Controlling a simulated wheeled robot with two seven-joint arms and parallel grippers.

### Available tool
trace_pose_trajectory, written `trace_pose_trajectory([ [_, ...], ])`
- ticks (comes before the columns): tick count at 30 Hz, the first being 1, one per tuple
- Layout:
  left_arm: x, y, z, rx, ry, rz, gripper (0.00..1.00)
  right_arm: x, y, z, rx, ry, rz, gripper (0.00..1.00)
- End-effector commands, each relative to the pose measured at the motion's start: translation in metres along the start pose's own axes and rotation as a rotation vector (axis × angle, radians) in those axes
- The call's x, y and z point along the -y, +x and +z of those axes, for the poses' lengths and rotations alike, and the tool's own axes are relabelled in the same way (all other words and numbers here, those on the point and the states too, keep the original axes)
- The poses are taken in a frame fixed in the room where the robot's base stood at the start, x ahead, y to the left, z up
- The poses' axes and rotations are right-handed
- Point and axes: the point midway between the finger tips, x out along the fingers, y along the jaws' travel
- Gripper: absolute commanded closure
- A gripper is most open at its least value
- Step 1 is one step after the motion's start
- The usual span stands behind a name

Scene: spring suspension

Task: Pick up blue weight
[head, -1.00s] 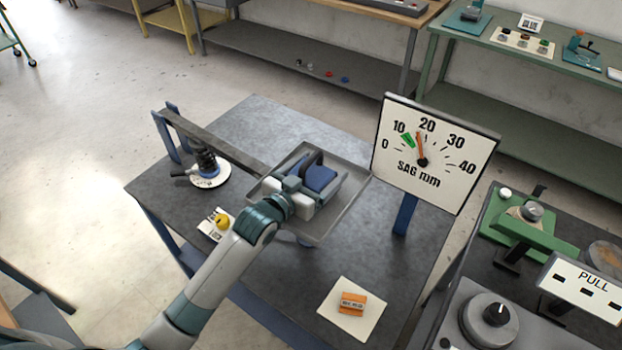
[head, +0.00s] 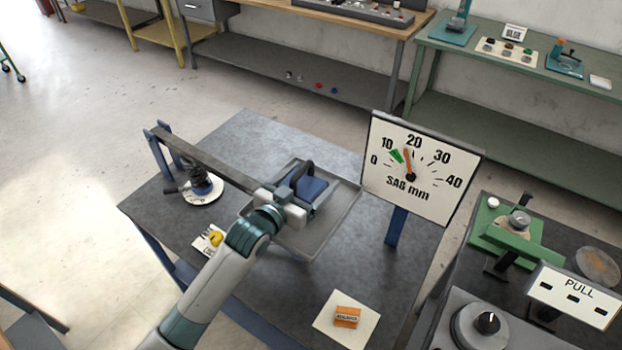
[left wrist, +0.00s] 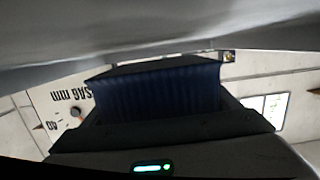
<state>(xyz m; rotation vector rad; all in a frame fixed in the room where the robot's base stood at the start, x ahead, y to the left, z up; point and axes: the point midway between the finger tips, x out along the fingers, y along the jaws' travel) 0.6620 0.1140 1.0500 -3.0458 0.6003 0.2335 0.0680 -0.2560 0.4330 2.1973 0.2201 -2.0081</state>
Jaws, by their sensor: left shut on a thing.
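The blue weight (head: 312,188), a block with a dark arched handle, is at the grey tray (head: 335,222) on the end of the beam. My left gripper (head: 290,202) is at its near left side and shut on it. The gripper hides part of the weight, and I cannot tell whether it touches the tray floor. In the left wrist view the ribbed blue face of the weight (left wrist: 160,92) fills the middle, close to the camera. My right gripper is not in view.
The sag dial (head: 420,170) stands right of the tray, its needle a little below 20. An orange block (head: 347,317) lies on a white card at the front. A dark clamp-like device (head: 200,180) and a yellow knob (head: 215,238) are on the left.

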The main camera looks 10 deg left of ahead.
Motion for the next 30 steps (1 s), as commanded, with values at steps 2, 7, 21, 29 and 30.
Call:
trace_pose_trajectory([
  [2, 0.0, -0.002, -0.021, -0.016, 0.002, 0.0, 0.81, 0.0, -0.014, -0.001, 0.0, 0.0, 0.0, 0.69],
  [7, -0.008, -0.007, -0.035, -0.015, -0.002, 0.002, 0.81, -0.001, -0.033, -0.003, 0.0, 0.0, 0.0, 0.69],
  [21, -0.074, -0.042, -0.068, -0.017, -0.002, 0.002, 0.81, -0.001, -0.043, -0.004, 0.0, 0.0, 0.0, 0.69],
  [29, -0.098, -0.054, -0.081, -0.016, -0.001, 0.001, 0.81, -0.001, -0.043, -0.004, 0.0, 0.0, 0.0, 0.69],
  [30, -0.1, -0.056, -0.082, -0.016, -0.001, 0.0, 0.81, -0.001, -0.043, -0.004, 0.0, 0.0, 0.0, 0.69],
])
